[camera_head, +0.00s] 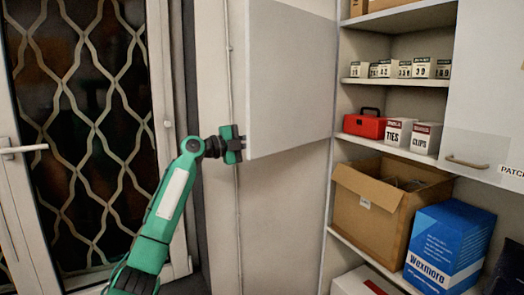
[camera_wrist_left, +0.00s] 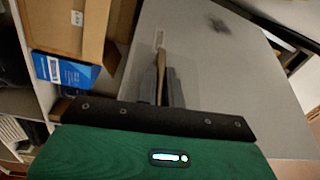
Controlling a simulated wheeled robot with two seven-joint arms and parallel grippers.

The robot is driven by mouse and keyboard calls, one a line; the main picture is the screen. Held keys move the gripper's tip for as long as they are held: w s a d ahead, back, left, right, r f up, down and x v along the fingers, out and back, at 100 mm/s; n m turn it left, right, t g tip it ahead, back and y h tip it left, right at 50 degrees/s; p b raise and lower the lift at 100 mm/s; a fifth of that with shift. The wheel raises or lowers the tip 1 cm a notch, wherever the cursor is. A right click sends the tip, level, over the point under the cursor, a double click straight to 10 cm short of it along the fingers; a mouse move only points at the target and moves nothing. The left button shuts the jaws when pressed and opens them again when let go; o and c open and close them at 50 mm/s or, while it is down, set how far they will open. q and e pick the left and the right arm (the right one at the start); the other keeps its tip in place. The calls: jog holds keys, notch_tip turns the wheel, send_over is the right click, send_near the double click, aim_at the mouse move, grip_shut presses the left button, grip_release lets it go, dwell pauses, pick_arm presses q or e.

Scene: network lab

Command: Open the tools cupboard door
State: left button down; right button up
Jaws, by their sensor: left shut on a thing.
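The grey tools cupboard door (camera_head: 291,80) stands swung wide open at the left side of the cupboard, showing the shelves. My left gripper (camera_head: 238,144) is at the door's lower free edge, on its far side in the head view. In the left wrist view, the gripper's fingers (camera_wrist_left: 162,88) are shut around the door's light brown handle (camera_wrist_left: 167,62), which stands out from the door panel (camera_wrist_left: 222,85). The handle is hidden behind the door in the head view. My right gripper is not in view.
The shelves hold small numbered boxes (camera_head: 400,69), a red case (camera_head: 365,124), a cardboard box (camera_head: 362,206) and a blue box (camera_head: 440,250). A second door (camera_head: 490,100) with a handle covers the right side. A grille door (camera_head: 80,110) stands at left.

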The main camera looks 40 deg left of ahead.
pick_arm(q)
jog(key=shift+w+a+h+b, duration=0.1)
jog(key=shift+a+h+b, duration=0.25)
jog(key=shift+a, duration=0.4)
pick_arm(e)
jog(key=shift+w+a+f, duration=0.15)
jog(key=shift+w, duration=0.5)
pick_arm(q)
jog(key=c, duration=1.5)
grip_release()
jog(key=shift+c, duration=0.2)
